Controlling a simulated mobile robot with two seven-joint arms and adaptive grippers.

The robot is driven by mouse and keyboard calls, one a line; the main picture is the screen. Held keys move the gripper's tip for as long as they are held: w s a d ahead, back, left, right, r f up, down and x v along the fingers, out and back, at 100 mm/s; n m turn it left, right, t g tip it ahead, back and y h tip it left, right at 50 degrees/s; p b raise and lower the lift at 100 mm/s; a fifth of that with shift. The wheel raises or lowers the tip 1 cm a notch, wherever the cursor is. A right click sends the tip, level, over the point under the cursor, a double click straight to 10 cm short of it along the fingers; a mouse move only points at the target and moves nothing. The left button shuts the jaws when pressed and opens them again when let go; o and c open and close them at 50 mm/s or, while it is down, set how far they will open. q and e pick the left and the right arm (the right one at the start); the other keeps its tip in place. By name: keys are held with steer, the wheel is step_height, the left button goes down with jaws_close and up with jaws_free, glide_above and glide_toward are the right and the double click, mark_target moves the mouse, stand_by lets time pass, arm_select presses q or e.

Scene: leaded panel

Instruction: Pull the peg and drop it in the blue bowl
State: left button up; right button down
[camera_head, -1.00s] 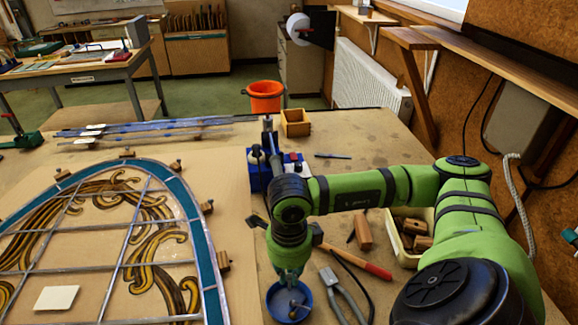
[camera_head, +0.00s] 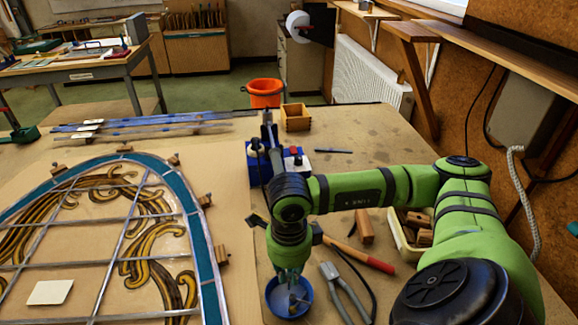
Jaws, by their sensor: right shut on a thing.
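The blue bowl (camera_head: 272,304) stands on the bench right of the leaded panel (camera_head: 108,229). My right gripper (camera_head: 291,273) points down just over the bowl. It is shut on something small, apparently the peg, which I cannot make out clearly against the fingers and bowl. Small dark and pale shapes show inside the bowl; I cannot tell whether they lie there or hang from the gripper. Wooden blocks (camera_head: 222,255) stand along the panel's curved edge. My left gripper is not in view.
Pliers (camera_head: 343,291) and a red-handled hammer (camera_head: 367,258) lie right of the bowl. A tray of wooden blocks (camera_head: 405,241) is beyond them. A blue block of tools (camera_head: 257,165) stands behind my right wrist, near an open wooden box (camera_head: 295,117).

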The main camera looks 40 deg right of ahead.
mark_target(289, 275)
steer(key=shift+f+b, duration=1.55)
steer(key=shift+b, duration=0.2)
stand_by(0.9)
steer(key=c, duration=1.1)
jaws_free()
steer(key=shift+c, duration=0.2)
step_height(289, 275, up, 12)
